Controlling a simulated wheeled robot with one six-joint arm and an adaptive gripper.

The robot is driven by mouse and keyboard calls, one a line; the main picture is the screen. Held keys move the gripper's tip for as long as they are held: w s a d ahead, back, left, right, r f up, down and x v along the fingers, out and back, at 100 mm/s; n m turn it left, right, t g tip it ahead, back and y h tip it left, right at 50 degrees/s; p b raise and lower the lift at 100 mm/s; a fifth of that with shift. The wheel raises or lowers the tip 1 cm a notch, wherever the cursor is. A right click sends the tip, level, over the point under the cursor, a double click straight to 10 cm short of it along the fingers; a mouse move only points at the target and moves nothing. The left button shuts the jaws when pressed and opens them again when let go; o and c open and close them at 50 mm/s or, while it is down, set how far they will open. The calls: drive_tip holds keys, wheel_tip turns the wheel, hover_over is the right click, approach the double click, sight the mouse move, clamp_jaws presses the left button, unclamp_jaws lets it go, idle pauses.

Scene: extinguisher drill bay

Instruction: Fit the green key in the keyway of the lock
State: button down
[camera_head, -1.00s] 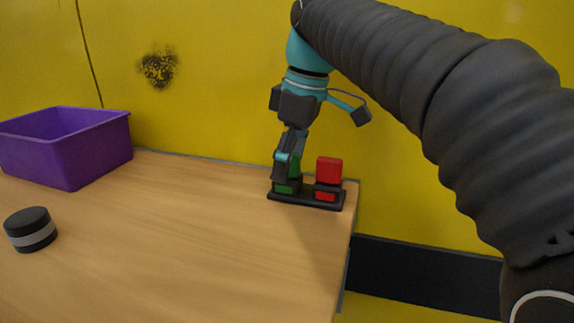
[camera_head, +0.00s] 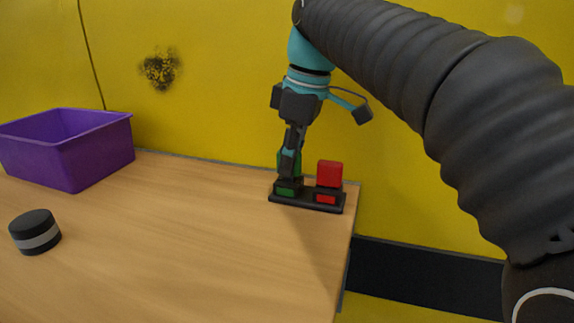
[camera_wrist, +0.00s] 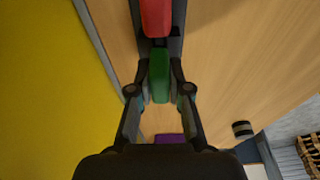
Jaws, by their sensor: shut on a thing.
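The green key (camera_wrist: 159,80) is a green block held between the fingers of my gripper (camera_wrist: 160,91). In the head view my gripper (camera_head: 289,168) points down at the left half of the lock and partly covers the green key (camera_head: 297,165). The lock (camera_head: 306,203) is a low black base with a green-marked left block and a red-marked right block. The green key is upright over the green-marked block. The fingers hide its lower end, so I cannot tell how far it sits in the keyway.
A red block (camera_head: 329,173) stands on the right part of the lock, close beside my gripper. A purple bin (camera_head: 70,160) and a black round can with a grey band (camera_head: 35,232) are at the left of the wooden table (camera_head: 190,240). The yellow wall is close behind.

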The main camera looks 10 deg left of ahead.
drive_tip(key=shift+r, duration=0.45)
drive_tip(key=shift+r+p, duration=0.35)
drive_tip(key=shift+r, duration=0.25)
drive_tip(key=shift+r, duration=0.1)
drive_tip(key=shift+r, duration=1.95)
